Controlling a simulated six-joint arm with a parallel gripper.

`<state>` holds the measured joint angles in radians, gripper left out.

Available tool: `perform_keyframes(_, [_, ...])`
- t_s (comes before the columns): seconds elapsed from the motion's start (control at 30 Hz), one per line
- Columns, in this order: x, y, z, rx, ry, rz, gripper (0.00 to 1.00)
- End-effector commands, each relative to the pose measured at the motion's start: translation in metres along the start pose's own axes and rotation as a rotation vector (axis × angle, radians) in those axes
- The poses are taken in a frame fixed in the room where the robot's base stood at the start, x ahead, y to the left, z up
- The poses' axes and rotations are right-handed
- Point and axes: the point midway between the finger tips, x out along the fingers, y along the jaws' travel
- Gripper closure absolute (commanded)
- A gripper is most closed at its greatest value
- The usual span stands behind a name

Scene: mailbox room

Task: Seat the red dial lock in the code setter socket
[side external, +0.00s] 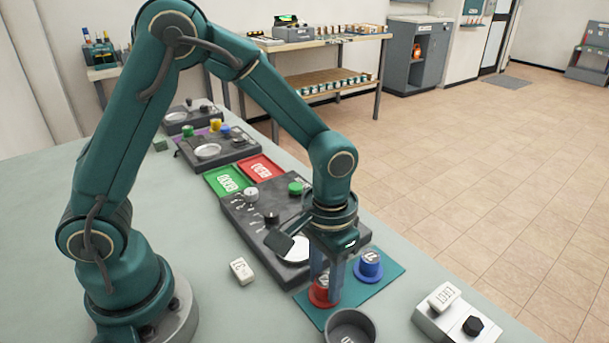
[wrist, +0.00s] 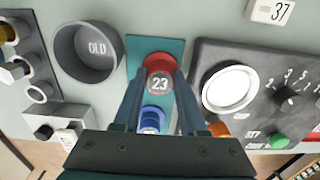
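The red dial lock (wrist: 158,64), with a grey cap marked 23, stands on a teal mat (side external: 386,280). In the side view its red base (side external: 320,297) shows low at my fingertips. My gripper (wrist: 160,78) points down with one finger on either side of the dial. Whether the fingers touch it cannot be told. The code setter (side external: 243,212) is a dark panel beside the mat. Its round white socket (wrist: 229,88) looks empty, and is partly hidden by my gripper in the side view. A blue dial lock (side external: 369,263) stands on the same mat.
A grey cup marked OLD (wrist: 88,50) stands beside the mat. A numbered knob (wrist: 288,97) and a green button (wrist: 279,140) sit on the panel. A white tag (side external: 242,271) lies on the table. A grey box (side external: 440,322) stands at the right. Open table lies left of the panel.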

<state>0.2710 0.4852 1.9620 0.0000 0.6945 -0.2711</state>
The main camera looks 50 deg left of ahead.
Motion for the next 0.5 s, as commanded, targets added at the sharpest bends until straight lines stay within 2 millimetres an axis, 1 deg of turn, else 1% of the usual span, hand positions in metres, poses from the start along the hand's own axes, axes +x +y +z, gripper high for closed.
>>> perform_keyframes(0.17, [-0.003, 0.000, -0.001, 0.000, 0.002, 0.001, 1.00])
perform_keyframes(0.5, [-0.023, 0.000, -0.001, 0.000, 0.004, 0.001, 1.00])
